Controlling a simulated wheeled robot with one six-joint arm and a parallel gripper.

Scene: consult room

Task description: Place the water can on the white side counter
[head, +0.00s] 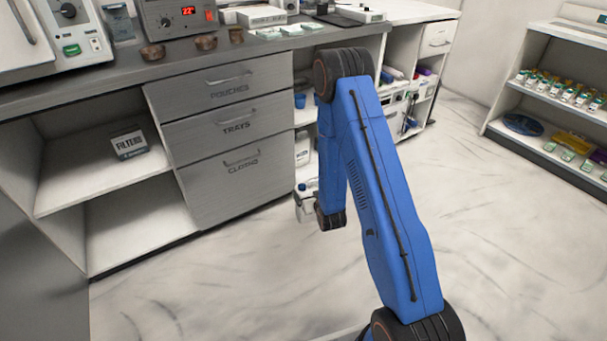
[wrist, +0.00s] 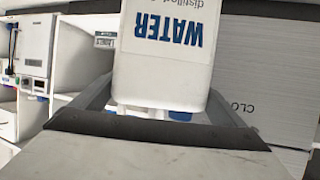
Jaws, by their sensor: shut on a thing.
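The water can (wrist: 165,55) is a white container with blue "WATER" lettering, which reads upside down in the wrist view. A blue cap shows at its lower end in that picture. My gripper (wrist: 160,105) is shut on the can, with one grey finger on each side. In the head view my blue arm reaches down in front of the cabinets, and its end is largely hidden behind the arm; a small white part shows there. The white side counter (head: 425,11) is at the back, right of the grey counter, above white shelves.
The grey counter (head: 120,72) carries devices and small bowls. Its drawers (head: 225,127) are shut. Open shelves under the white counter hold bottles and boxes. A vial shelf (head: 560,95) stands at the right. The marble floor (head: 470,240) between is clear.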

